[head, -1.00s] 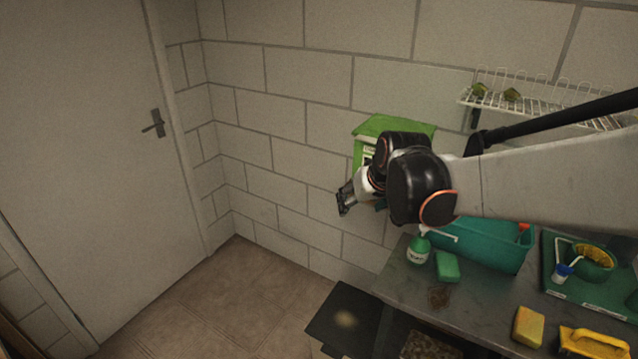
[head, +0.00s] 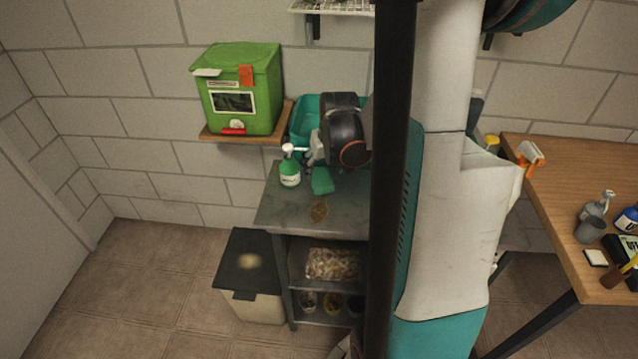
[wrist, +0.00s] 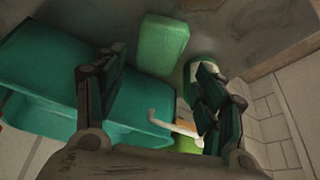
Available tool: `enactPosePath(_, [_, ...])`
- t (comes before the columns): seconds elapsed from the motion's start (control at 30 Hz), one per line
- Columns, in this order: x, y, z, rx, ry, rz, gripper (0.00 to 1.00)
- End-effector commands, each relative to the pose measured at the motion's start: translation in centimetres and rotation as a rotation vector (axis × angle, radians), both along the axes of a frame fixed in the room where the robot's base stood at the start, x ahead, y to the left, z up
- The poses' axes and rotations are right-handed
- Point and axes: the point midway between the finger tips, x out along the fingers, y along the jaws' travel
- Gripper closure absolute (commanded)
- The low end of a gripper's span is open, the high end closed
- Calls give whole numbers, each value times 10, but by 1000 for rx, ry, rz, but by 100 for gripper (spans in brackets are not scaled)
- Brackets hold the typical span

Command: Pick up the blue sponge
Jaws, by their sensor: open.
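No clearly blue sponge shows. A green sponge (head: 322,181) lies on the grey metal table (head: 285,212), right of a green spray bottle (head: 289,173). In the wrist view the sponge (wrist: 163,45) is at top centre, beyond the fingertips and not touched. My gripper (wrist: 160,78) is open and empty, pointing down over the table. The teal basin (wrist: 40,85) lies behind its left finger, and the spray bottle (wrist: 190,70) is partly hidden by its right finger. In the head view my wrist hides the fingers, just above the sponge and in front of the basin (head: 303,117).
A green box (head: 242,90) stands on a wooden wall shelf (head: 205,133) at the back left. A dark-lidded bin (head: 250,262) stands left of the table. My arm hides the table's right part. A wooden table (head: 570,200) with bottles stands at right.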

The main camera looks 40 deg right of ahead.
Motion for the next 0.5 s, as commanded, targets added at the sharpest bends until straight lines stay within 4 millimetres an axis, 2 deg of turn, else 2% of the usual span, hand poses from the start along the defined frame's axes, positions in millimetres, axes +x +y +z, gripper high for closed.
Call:
enactPosePath(0.03, [4,-2,-10,0,0,0,36])
enactPosePath(0.1, [6,-3,-17,0,0,1,36])
enactPosePath(0.37, [11,-5,-29,0,0,1,36])
enactPosePath(0.5, [15,-9,-45,0,0,0,36])
